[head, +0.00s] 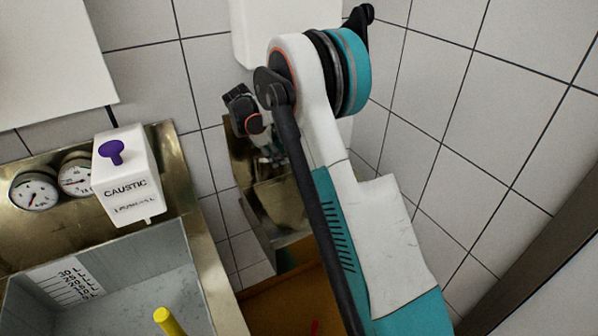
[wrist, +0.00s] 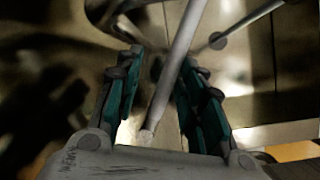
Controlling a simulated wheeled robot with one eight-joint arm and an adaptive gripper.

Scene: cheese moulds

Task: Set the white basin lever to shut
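In the wrist view a pale rod (wrist: 178,70), which looks like the basin lever, runs slantwise from the top edge down to a rounded end near my palm. My gripper (wrist: 162,60) is open, with one finger on each side of the rod. The rod lies nearer the right finger's tip; I cannot tell whether they touch. In the head view my gripper (head: 268,154) is small and partly hidden at the steel basin (head: 280,203) in the corner. The lever cannot be made out clearly there.
A steel vat (head: 222,290) with a yellow handle (head: 168,321) stands at the left. Above it are two gauges (head: 34,191) and a white CAUSTIC box (head: 127,180) with a purple knob. Tiled walls (head: 490,130) close in the corner behind and right of my arm.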

